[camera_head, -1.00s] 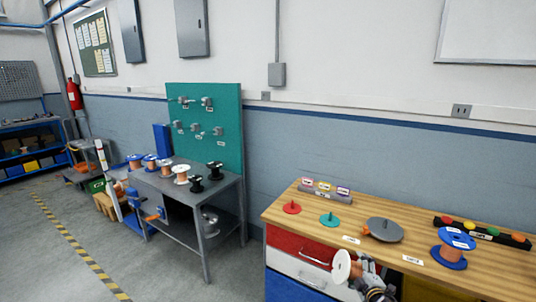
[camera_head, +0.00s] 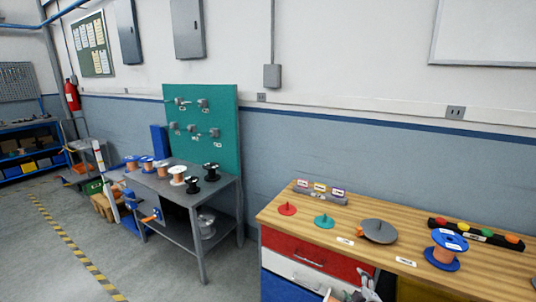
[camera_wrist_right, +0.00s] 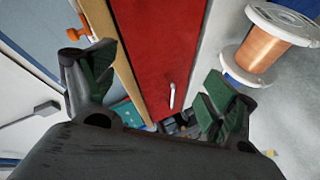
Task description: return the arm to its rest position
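My right gripper (camera_head: 367,289) is at the bottom edge of the head view, in front of the workbench drawers. In the right wrist view its two dark fingers with green pads (camera_wrist_right: 150,95) are spread apart with nothing between them. A copper spool with pale flanges (camera_wrist_right: 266,47) shows beyond the right-hand finger in the wrist view. In the head view a pale rim with some copper (camera_head: 332,296) shows just left of the gripper, mostly cut off. What holds this spool cannot be told. My left gripper is not in view.
The wooden bench top (camera_head: 385,258) carries a red disc (camera_head: 287,209), a teal disc (camera_head: 324,221), a grey disc (camera_head: 379,232) and a blue-flanged copper spool (camera_head: 447,250). A grey table (camera_head: 199,196) with several spools stands left, before a teal pegboard (camera_head: 228,120). Floor between is clear.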

